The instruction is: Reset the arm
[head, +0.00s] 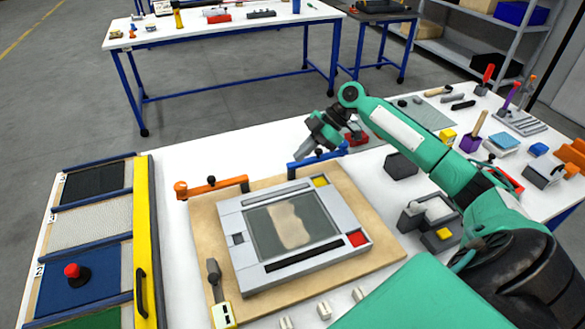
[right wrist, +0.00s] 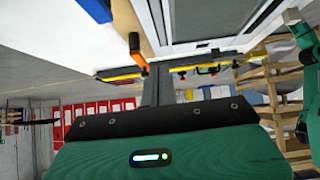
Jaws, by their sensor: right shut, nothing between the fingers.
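My right arm reaches in from the right, and my right gripper (head: 299,155) hangs over the table behind the grey framed panel. It is shut and empty, near the blue clamp (head: 318,158) and apart from the panel as far as I can tell. In the right wrist view its dark fingers (right wrist: 158,86) are together with nothing between them. The grey framed panel (head: 235,262) lies on a wooden board (head: 202,228), with an orange clamp (head: 210,187) at its back left. My left gripper is not in view.
A rack with a yellow rail (head: 146,240) and a red-knobbed part (head: 72,271) stands at the left. Dark blocks (head: 400,166), a purple holder (head: 469,143) and several tools crowd the right side. The white table (head: 205,160) is bare behind the board.

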